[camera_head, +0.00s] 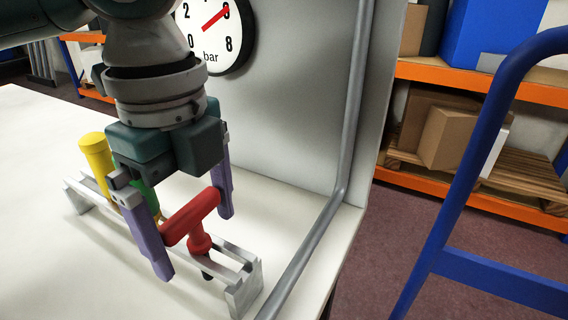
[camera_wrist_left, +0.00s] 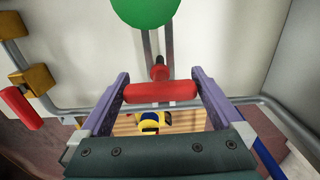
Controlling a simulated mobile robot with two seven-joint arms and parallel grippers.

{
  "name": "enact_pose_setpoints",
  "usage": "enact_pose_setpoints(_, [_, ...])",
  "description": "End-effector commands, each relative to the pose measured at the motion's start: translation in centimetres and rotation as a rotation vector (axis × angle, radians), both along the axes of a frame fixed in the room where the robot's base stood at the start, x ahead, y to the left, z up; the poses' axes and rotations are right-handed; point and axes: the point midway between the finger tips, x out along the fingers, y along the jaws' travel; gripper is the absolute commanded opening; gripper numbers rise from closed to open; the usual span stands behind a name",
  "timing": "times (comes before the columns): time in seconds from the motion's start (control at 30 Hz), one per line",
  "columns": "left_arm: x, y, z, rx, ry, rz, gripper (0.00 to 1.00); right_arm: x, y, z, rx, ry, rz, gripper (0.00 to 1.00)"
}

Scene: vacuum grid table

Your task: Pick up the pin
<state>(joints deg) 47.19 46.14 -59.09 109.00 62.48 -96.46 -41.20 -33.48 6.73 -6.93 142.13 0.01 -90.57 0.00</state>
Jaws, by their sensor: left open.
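The red pin (camera_head: 199,228) has a T-shaped handle and stands upright in a grey metal rack (camera_head: 245,290) on the white table. My left gripper (camera_head: 194,246) is above the rack, open, with one finger at each end of the red crossbar. In the left wrist view, the red crossbar (camera_wrist_left: 160,92) lies lengthwise between the fingertips (camera_wrist_left: 159,80), with little room at either end. A yellow pin (camera_head: 96,152) stands at the rack's far end. A green pin (camera_head: 148,197) is partly hidden behind a finger. My right gripper is not in view.
A grey panel with a round bar gauge (camera_head: 213,35) stands behind the rack. A grey pipe (camera_head: 345,150) runs down its right edge and along the table. A blue tubular frame (camera_head: 455,200) and orange shelves (camera_head: 475,78) with boxes are at the right. The table's left part is clear.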

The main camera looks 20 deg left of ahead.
Motion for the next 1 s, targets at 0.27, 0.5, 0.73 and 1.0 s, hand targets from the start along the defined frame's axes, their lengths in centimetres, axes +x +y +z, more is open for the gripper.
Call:
enact_pose_setpoints(0.27, [0.0,0.03,-1.0,0.001,-0.001,-0.001,1.0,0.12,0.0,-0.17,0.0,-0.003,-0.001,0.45])
enact_pose_setpoints(0.5, [0.0,0.03,-0.97,0.001,-0.001,0.0,0.8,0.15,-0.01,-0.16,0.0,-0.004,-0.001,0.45])
enact_pose_setpoints(0.73, [0.01,0.03,-0.95,0.001,-0.001,0.0,0.54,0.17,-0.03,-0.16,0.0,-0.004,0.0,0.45])
enact_pose_setpoints(1.0, [0.02,0.04,-0.94,0.001,-0.002,0.0,0.37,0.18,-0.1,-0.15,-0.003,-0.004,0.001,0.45])
